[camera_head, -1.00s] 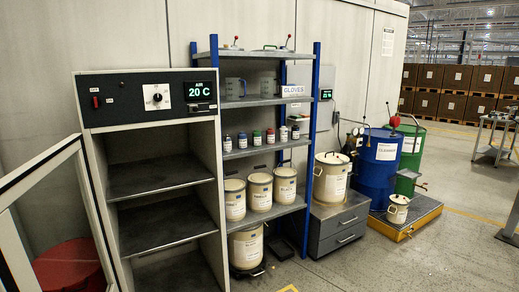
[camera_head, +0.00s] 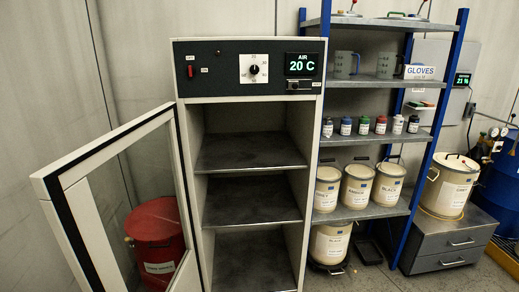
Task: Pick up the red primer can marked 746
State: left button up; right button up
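A small can with a red cap (camera_head: 381,124) stands upright on the middle shelf of the blue-posted rack, in a row of several small cans. Its label is too small to read, so I cannot tell whether it is marked 746. A green-capped can (camera_head: 364,125) is left of it and a pale-capped can (camera_head: 398,124) is right of it. Neither of my grippers is in view.
An open cabinet (camera_head: 249,101) with bare shelves reads 20 C. Its glazed door (camera_head: 62,186) swings out left, with a red bin (camera_head: 158,222) behind it. Large cream pails (camera_head: 357,187) fill the lower rack. A grey drawer unit (camera_head: 445,258) bears another pail (camera_head: 450,188).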

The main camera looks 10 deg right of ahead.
aim_at(380, 129)
jog(key=i+l+u, duration=0.1)
jog(key=i+l, duration=0.45)
jog(key=l, duration=0.2)
jog(key=i+l+u, duration=0.15)
jog(key=l, duration=0.25)
jog(key=i+l+u, duration=0.1)
jog(key=i+l, duration=0.45)
jog(key=l, duration=0.3)
jog(key=i+j+u, duration=0.05)
